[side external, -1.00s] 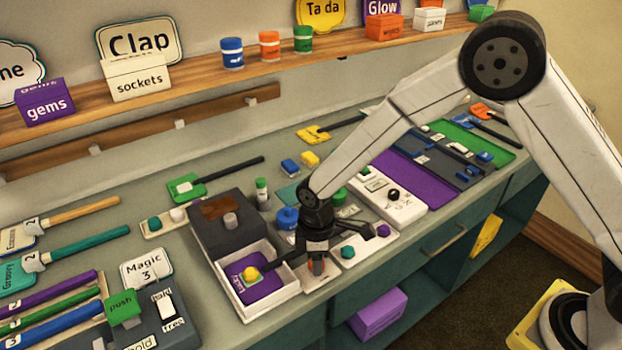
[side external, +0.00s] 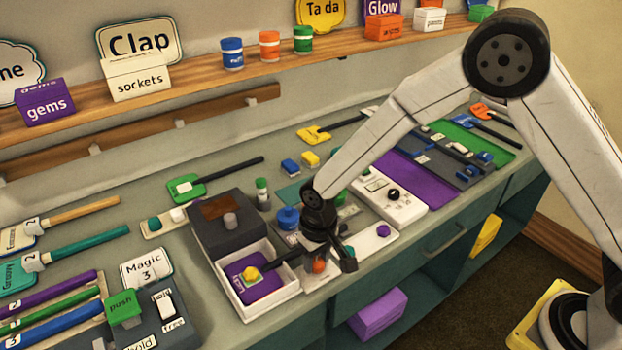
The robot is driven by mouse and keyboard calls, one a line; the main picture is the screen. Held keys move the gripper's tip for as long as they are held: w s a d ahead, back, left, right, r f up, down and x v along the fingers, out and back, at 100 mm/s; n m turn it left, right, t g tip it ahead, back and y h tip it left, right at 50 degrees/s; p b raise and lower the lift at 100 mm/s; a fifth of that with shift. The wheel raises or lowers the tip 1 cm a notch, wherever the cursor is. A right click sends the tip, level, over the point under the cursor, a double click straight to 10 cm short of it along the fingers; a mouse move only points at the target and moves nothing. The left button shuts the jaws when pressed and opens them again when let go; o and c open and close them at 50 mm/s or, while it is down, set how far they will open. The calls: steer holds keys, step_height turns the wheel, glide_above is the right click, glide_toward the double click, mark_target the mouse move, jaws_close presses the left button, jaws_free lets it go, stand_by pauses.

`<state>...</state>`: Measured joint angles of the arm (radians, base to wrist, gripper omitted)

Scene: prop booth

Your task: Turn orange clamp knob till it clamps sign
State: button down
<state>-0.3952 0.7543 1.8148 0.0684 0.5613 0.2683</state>
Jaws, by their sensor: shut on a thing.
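My gripper (side external: 321,264) points down over the front of the bench, its jaws shut on the orange clamp knob (side external: 318,267). I cannot tell whether the clamp touches the sign.
The white box (side external: 238,300) with its dark lid (side external: 222,240) stands just left of my gripper. A blue round knob (side external: 288,217) is behind it. A white panel with a purple knob (side external: 383,231) is to the right. The bench's front edge is close.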

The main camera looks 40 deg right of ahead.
mark_target(319, 261)
steer(key=m, duration=0.3)
steer(key=shift+m, duration=2.2)
steer(key=shift+f, duration=0.1)
steer(key=shift+c, duration=1.1)
jaws_free()
steer(key=shift+r, duration=0.2)
steer(key=shift+s+d+r, duration=0.1)
steer(key=shift+r, duration=1.8)
steer(key=shift+s+d+r, duration=0.1)
steer(key=shift+r, duration=1.75)
